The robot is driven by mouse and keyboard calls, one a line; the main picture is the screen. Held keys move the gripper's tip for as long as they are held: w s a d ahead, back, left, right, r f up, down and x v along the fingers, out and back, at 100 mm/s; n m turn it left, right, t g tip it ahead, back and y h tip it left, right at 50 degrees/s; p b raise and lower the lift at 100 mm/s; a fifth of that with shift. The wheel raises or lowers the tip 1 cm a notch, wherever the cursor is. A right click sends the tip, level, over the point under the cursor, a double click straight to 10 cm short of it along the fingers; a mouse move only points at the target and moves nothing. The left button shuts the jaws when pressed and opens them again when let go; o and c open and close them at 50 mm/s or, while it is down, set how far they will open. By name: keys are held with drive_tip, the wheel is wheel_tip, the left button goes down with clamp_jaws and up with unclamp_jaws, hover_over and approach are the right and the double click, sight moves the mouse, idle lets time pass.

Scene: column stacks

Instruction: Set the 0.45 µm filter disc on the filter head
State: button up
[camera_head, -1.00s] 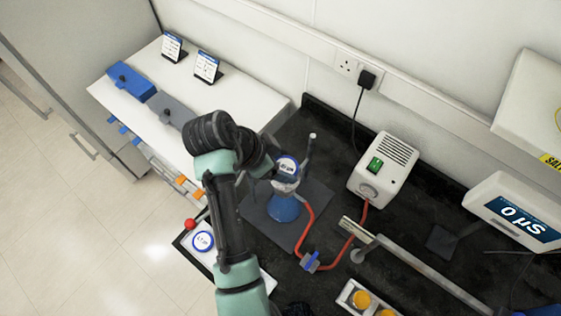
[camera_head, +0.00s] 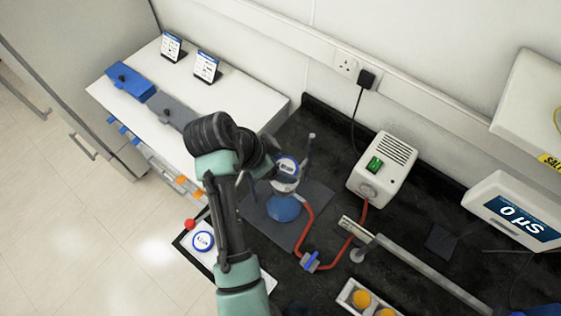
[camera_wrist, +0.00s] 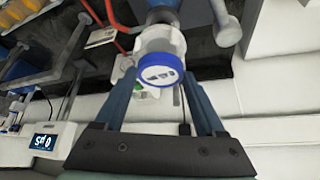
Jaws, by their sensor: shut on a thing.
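A round white disc with a blue rim and dark print (camera_head: 287,166) is between the fingertips of my gripper (camera_wrist: 158,78), which is shut on it. The print is too small to read surely. The disc also shows in the wrist view (camera_wrist: 157,71). It sits at the top of the pale filter head (camera_wrist: 160,40), over the blue-filled flask (camera_head: 285,208). Whether the disc rests on the head or hovers just above it, I cannot tell. My fingers partly hide the head in the head view.
A second blue-rimmed disc (camera_head: 203,241) lies on a white tray by the bench's front edge. A red tube (camera_head: 309,224) runs from the flask towards a white pump box (camera_head: 383,170). A thin upright post (camera_head: 309,150) stands close behind the head.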

drive_tip(key=shift+f+b, duration=0.6)
drive_tip(key=shift+f, duration=0.3)
drive_tip(key=shift+s+f, duration=0.2)
drive_tip(key=shift+f, duration=0.1)
idle(0.5)
